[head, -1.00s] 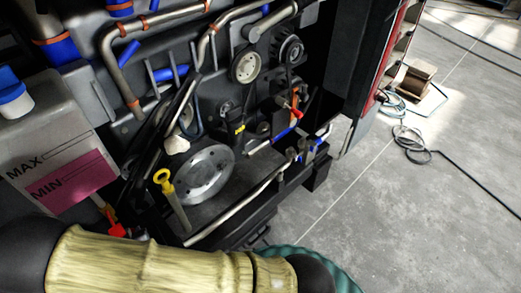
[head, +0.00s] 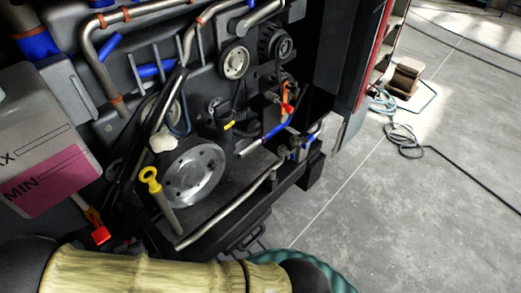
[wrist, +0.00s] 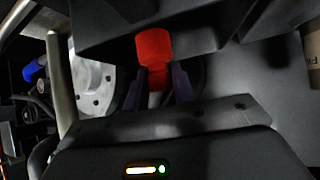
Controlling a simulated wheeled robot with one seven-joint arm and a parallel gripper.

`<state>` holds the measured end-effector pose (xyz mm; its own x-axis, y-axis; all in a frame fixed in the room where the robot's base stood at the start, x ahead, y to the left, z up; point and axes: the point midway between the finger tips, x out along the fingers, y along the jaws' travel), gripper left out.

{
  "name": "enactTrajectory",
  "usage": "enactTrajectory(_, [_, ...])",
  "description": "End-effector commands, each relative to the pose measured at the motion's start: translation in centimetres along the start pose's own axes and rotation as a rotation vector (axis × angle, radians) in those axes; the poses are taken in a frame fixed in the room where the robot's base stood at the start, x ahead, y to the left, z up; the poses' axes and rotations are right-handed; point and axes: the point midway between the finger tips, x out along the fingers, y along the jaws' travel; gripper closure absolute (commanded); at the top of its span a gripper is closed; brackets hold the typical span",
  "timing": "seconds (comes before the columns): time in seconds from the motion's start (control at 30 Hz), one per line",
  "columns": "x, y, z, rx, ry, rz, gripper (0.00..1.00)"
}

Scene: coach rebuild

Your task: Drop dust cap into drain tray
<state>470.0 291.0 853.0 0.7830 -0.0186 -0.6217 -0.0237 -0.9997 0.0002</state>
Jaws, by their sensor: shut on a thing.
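The dust cap appears to be a red ribbed cap (wrist: 153,47) in the wrist view. My gripper (wrist: 158,80) has its two dark purple fingers shut on it, with the wide end sticking out past the tips. In the head view my gripper and this cap do not show. A teal ribbed curved rim (head: 318,268) shows at the bottom of the head view, mostly hidden behind my arm; it may be the drain tray, but I cannot tell.
The engine bay has a grey round plate (head: 194,174), a yellow-ringed dipstick (head: 151,181), pipes and a MIN-marked tank (head: 38,135). Another red piece (head: 101,235) sits at the lower left. Grey floor (head: 400,220) is open at right, with a cable and spool (head: 405,78).

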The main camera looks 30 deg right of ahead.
Motion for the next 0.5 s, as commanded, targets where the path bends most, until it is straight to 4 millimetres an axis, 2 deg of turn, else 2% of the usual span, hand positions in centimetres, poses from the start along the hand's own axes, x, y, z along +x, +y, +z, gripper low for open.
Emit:
enactTrajectory(0.07, [0.02, 0.08, -0.06, 0.001, 0.0, 0.001, 1.0])
enactTrajectory(0.1, [0.02, 0.1, -0.07, 0.001, 0.0, 0.002, 0.72])
enactTrajectory(0.2, [0.04, 0.14, -0.08, 0.002, 0.0, 0.003, 0.53])
enactTrajectory(0.23, [0.04, 0.15, -0.08, 0.002, 0.0, 0.003, 0.49])
enactTrajectory(0.5, [0.04, 0.19, -0.09, 0.003, 0.0, 0.003, 0.49])
